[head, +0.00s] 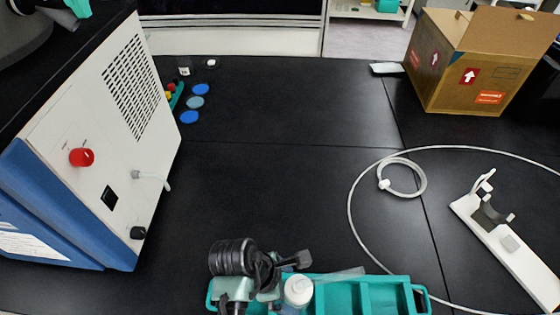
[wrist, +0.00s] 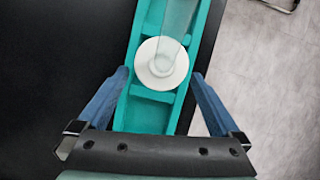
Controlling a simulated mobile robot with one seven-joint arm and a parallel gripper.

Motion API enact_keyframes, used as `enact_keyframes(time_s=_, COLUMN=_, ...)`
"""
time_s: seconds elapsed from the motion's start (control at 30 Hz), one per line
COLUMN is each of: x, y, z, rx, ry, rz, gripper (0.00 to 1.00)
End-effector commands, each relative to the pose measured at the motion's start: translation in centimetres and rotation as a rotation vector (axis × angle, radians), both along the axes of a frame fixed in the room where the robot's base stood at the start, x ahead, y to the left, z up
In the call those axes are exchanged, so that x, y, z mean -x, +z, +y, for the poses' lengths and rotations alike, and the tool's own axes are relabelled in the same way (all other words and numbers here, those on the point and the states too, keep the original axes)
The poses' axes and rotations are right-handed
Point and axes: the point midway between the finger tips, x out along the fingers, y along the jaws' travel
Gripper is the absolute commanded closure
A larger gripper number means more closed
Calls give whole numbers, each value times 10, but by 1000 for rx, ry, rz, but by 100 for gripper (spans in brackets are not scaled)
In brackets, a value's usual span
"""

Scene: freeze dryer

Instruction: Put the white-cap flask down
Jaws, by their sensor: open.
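The white-cap flask (head: 298,291) stands in the teal rack (head: 395,284) at the bottom of the head view. In the wrist view I see its round white cap (wrist: 146,72) from above, with a clear glass part running over it toward the top. My gripper (wrist: 160,73) is open, its two blue fingers to the left and right of the cap with gaps on both sides. The flask's body is mostly hidden below the cap. The teal rack (wrist: 141,117) extends under and beyond the cap, with crosswise dividers.
A white and blue machine (head: 95,130) with a red knob stands at the left. A cardboard box (head: 460,75) is at the back right. A thin tube (head: 352,190) loops by a white stand (head: 510,245). The middle of the black bench is clear.

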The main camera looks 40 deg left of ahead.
Motion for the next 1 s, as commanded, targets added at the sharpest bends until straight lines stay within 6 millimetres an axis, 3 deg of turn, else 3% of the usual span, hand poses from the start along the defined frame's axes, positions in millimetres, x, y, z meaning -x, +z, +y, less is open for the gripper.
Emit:
enact_keyframes(time_s=0.1, x=6, y=24, z=8, rx=-2, ry=2, rz=-4, gripper=0)
enact_keyframes(time_s=0.3, x=13, y=48, z=15, rx=-1, ry=1, rz=-2, gripper=0)
enact_keyframes(time_s=0.7, x=10, y=58, z=18, rx=-18, ry=-15, rz=-19, gripper=0)
enact_keyframes(time_s=0.77, x=-4, y=67, z=22, rx=-68, ry=-57, rz=-71, gripper=0)
enact_keyframes(time_s=0.87, x=-50, y=105, z=32, rx=-250, ry=-204, rz=-246, gripper=0)
enact_keyframes(time_s=0.97, x=-111, y=175, z=35, rx=-540, ry=-411, rz=-491, gripper=0)
enact_keyframes(time_s=1.0, x=-134, y=210, z=32, rx=-673, ry=-493, rz=-592, gripper=0)
